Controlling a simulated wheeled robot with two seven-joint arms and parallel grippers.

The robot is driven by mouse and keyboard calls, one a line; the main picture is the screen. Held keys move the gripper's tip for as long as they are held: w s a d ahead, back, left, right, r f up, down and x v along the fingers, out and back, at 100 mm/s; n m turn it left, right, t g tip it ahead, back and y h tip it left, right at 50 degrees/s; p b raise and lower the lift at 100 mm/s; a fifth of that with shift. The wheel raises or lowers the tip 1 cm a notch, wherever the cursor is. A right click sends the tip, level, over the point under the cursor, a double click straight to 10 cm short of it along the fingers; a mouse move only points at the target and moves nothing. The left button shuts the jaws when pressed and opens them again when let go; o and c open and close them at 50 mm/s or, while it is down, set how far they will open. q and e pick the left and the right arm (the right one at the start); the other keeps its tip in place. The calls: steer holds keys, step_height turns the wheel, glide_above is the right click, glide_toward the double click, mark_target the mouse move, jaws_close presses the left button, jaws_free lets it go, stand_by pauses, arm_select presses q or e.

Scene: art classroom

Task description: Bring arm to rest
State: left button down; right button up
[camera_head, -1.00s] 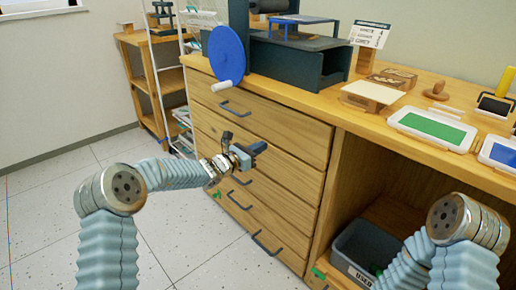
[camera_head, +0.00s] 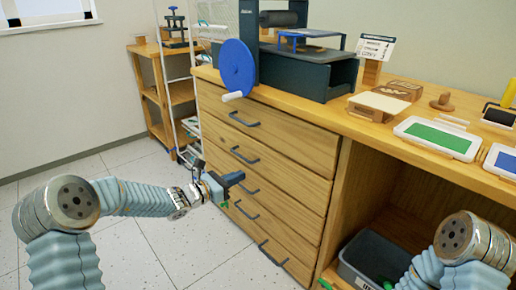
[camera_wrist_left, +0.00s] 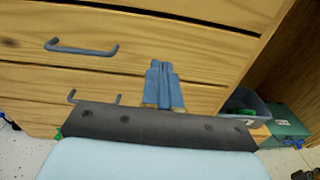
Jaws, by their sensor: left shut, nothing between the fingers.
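My left gripper (camera_head: 229,182) is in front of the wooden drawer cabinet (camera_head: 290,190) in the head view, at the height of its middle drawers. Its fingers are together with nothing between them. In the left wrist view the closed fingers (camera_wrist_left: 163,85) show against the drawer fronts, and a drawer handle (camera_wrist_left: 82,48) shows at upper left. I cannot tell exactly how far the gripper is from the drawers. My right arm (camera_head: 460,245) shows at the lower right of the head view, but its gripper is outside the picture.
The wooden counter (camera_head: 390,132) carries a press with a blue wheel (camera_head: 237,68), a green ink tray (camera_head: 438,138) and a blue one (camera_head: 500,160). A grey bin (camera_head: 365,262) stands in the open bay below. Floor (camera_head: 150,235) is clear to the left.

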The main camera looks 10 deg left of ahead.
arm_select(q)
steer(key=s+d+f+m+g+y+p, duration=0.1)
steer(key=s+d+f+m+g, duration=0.3)
steer(key=s+f, duration=0.5)
steer(key=s+d+f+m+g+y+p, duration=0.15)
steer(key=s+f+m+g, duration=0.35)
steer(key=f, duration=0.5)
steer(key=s+f+m+g+y, duration=0.1)
steer(key=s+f+m, duration=0.2)
steer(key=s+m, duration=0.2)
steer(key=s+f+m+g+y+p, duration=0.1)
steer(key=s+f+m, duration=0.3)
steer(key=s, duration=0.6)
steer(key=s+f+m+g+y, duration=0.1)
steer(key=s+f+m+y, duration=0.2)
steer(key=s+m, duration=0.4)
steer(key=shift+s+a+f+p, duration=0.15)
steer(key=shift+a+f+p, duration=0.1)
steer(key=shift+f+p, duration=0.15)
